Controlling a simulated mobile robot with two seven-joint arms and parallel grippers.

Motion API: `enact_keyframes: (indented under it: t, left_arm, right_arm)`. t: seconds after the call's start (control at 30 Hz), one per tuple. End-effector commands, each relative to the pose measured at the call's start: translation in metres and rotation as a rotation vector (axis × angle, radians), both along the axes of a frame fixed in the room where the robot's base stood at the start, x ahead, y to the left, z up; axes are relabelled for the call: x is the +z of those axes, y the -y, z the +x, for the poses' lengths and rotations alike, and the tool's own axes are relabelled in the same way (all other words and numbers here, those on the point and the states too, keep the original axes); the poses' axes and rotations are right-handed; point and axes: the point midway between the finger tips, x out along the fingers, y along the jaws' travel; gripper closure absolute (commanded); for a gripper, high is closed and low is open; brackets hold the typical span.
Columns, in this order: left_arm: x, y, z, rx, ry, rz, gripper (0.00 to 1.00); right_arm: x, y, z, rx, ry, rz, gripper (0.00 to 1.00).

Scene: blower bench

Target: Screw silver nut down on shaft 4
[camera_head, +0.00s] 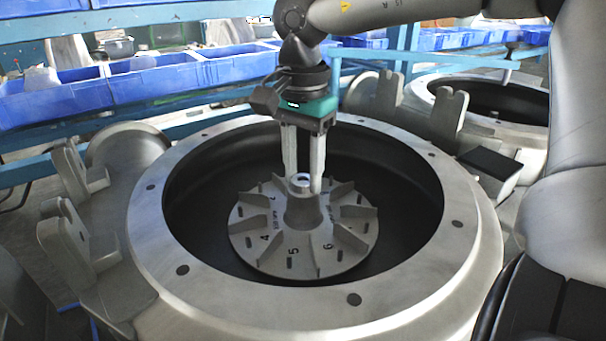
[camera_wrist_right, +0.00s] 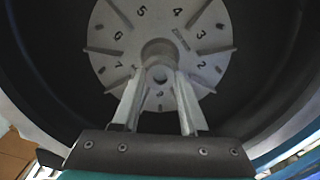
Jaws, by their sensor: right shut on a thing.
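My right gripper (camera_head: 303,183) points straight down over the middle of the round housing. Its two long fingers are shut on the silver nut (camera_head: 299,179), a small ring at the top of the central hub (camera_head: 303,208). The shaft under the nut is hidden, and I cannot tell how far down the nut sits. The finned impeller disc (camera_head: 262,251), marked with numbers, surrounds the hub inside the housing. In the right wrist view the gripper (camera_wrist_right: 161,78) reaches the hub, with the nut (camera_wrist_right: 160,74) between the fingertips. My left gripper is not in view.
The wide metal housing rim (camera_head: 170,285) with bolt holes encircles the dark bowl. Upright brackets (camera_head: 68,235) stand at the left and more at the back right. A second housing (camera_head: 485,100) is at the right. Blue bins (camera_head: 160,82) line the back.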

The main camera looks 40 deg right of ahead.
Motion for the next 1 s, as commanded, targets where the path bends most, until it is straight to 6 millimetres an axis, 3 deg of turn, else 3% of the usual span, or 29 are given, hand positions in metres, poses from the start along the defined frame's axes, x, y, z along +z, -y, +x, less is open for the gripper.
enact_keyframes:
  t: [1.0]
  left_arm:
    - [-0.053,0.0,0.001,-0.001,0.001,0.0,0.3]
  right_arm:
    - [-0.002,0.0,0.0,-1.142,0.003,0.0,1.0]
